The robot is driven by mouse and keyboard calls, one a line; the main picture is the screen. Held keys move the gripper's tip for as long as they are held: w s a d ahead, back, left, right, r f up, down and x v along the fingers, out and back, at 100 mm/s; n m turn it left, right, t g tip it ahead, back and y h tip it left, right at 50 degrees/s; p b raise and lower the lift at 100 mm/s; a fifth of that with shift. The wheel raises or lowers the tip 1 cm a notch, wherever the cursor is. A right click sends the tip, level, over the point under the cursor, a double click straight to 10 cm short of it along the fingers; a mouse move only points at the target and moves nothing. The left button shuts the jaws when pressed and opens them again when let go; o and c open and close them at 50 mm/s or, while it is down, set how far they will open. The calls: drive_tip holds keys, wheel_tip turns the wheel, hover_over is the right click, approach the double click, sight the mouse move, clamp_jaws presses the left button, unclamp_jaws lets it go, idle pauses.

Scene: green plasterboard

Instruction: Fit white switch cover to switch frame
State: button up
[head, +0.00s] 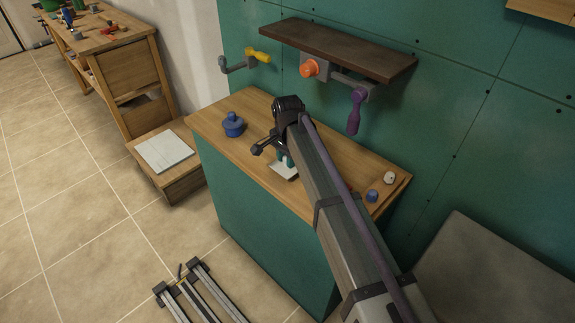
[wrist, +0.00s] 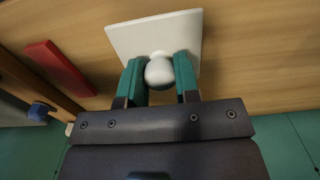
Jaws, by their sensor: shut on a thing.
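The white switch cover (wrist: 150,35) is a flat square plate with a round white knob at its middle in the wrist view. My gripper (wrist: 159,72) has its two teal fingers shut on that knob, one on each side. In the head view the cover (head: 284,171) shows below my gripper (head: 284,158), over the wooden top of the green cabinet. My arm hides part of it. I cannot tell whether the plate touches the wood. I cannot make out a switch frame in either view.
A blue lidded pot (head: 233,124) stands left on the cabinet top (head: 215,115). A blue knob (head: 372,196) and a white piece (head: 389,178) lie at its right end. A red block (wrist: 60,67) lies beside the cover. A dark shelf (head: 340,48) with handled fittings juts from the wall.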

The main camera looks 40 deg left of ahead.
drive_tip(key=shift+r+p, duration=1.95)
drive_tip(key=shift+r, duration=0.45)
drive_tip(key=shift+r+p, duration=0.5)
drive_tip(key=shift+f, duration=0.1)
